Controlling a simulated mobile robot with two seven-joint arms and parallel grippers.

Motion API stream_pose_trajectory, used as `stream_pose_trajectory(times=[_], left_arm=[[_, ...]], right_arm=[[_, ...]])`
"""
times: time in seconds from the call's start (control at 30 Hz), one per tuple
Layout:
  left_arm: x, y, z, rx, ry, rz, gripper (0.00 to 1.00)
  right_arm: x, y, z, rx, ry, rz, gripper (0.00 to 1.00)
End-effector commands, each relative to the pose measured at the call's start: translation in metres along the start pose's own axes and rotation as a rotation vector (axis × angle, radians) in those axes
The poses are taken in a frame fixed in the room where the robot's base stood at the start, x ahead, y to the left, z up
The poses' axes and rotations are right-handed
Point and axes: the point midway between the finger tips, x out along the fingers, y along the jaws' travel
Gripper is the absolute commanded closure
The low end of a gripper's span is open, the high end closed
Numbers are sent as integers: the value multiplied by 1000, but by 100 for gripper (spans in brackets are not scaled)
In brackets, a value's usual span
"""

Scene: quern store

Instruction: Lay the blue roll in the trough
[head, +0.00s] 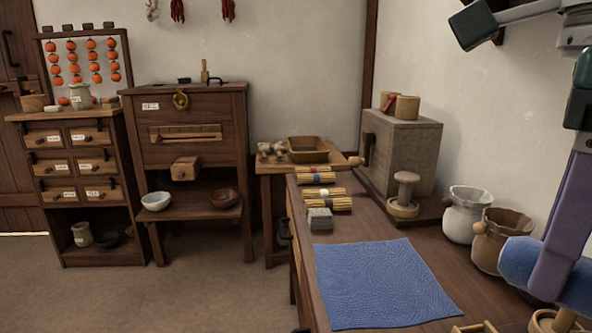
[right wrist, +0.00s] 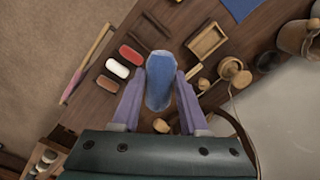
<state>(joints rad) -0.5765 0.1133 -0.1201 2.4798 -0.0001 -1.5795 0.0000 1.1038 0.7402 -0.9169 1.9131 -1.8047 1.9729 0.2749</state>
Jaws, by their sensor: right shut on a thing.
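The blue roll (head: 521,259) is at the right edge in the head view. My right gripper (head: 550,275) is shut on it, with a purple finger across its near side. In the right wrist view the blue roll (right wrist: 158,92) lies lengthwise between both purple fingers of my right gripper (right wrist: 159,80). A shallow light-wood tray (right wrist: 207,43) sits on the bench beyond the roll, and its edge shows at the bottom of the head view (head: 474,327). A brown open trough-like box (head: 308,154) stands on the far side table. I cannot tell which is the trough. My left gripper is not in view.
A blue mat (head: 385,284) lies on the bench. A white pot (head: 467,213), a brown pot (head: 498,243) and a stone block (head: 402,155) stand along the wall side. In the right wrist view, a red roll (right wrist: 131,54) and a white roll (right wrist: 117,68) lie left of the blue roll.

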Motion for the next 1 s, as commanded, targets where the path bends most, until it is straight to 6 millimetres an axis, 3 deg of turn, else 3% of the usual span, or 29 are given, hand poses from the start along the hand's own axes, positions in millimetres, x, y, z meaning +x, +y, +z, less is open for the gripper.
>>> stream_pose_trajectory(times=[0.03,0.6,0.8,1.0], left_arm=[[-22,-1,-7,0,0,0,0],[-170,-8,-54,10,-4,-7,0],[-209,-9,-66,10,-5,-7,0],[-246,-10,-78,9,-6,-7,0]], right_arm=[[-26,0,1,-96,-2,-3,100],[-209,7,11,-1667,3,-3,100],[-258,8,12,-2123,5,2,100],[-300,11,12,-2414,1,7,100]])
